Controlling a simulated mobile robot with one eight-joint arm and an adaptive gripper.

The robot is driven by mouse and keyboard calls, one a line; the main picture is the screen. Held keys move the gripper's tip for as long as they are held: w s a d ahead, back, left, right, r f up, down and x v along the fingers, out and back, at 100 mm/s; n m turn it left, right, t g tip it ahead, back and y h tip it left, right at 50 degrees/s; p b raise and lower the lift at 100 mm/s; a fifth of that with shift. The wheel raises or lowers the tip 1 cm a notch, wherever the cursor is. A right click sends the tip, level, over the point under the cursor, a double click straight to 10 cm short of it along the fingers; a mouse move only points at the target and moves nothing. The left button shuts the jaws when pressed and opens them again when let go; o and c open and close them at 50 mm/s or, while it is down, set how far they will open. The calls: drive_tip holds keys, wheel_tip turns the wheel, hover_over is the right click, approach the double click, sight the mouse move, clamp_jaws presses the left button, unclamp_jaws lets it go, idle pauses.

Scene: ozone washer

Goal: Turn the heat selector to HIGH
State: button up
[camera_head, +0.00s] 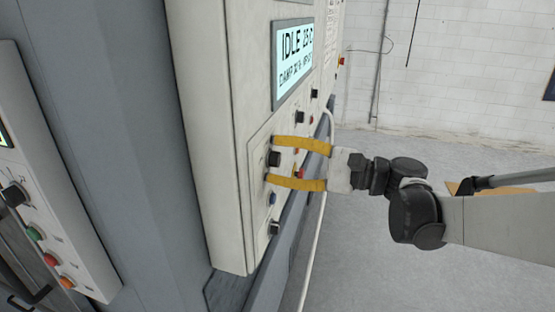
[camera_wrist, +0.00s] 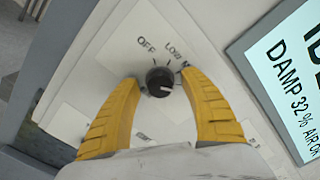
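The heat selector is a round black knob (camera_wrist: 159,81) on a light panel, with the labels OFF, LOW and a partly hidden one starting with M around it. A white mark on the knob points toward the lower right in the wrist view. In the head view the knob (camera_head: 274,158) sits low on the white control box. My gripper (camera_wrist: 160,77) has its two yellow fingers apart, one on each side of the knob. In the head view my gripper (camera_head: 271,160) reaches the panel from the right. Some labels are hidden behind the fingers. I cannot tell whether the fingertips touch the knob.
A lit display (camera_head: 293,61) reading IDLE is above the knob in the head view. A second panel (camera_head: 50,190) stands at left. The floor at right is mostly clear.

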drive_tip(key=v, duration=1.2)
drive_tip(key=shift+r, duration=0.1)
drive_tip(key=s+a+f+n+g+h+b, duration=0.1)
drive_tip(key=s+a+f+h+b, duration=0.25)
drive_tip(key=f, duration=0.65)
drive_tip(key=s+a+f+n+h+b, duration=0.25)
drive_tip(key=f+h+b, duration=0.25)
drive_tip(key=f, duration=0.4)
drive_tip(key=s+d+f+n+t+h+b, duration=0.1)
drive_tip(key=s+d+f+n+h+b, duration=0.2)
drive_tip(key=f, duration=0.4)
drive_tip(key=s+d+f+n+t+h+b, duration=0.1)
drive_tip(key=s+d+f+n+h+b, duration=0.3)
drive_tip(key=d+f, duration=0.3)
drive_tip(key=shift+s+d+f+h+b, duration=0.25)
drive_tip(key=shift+s+f+h+b, duration=0.15)
drive_tip(key=shift+h+b, duration=0.4)
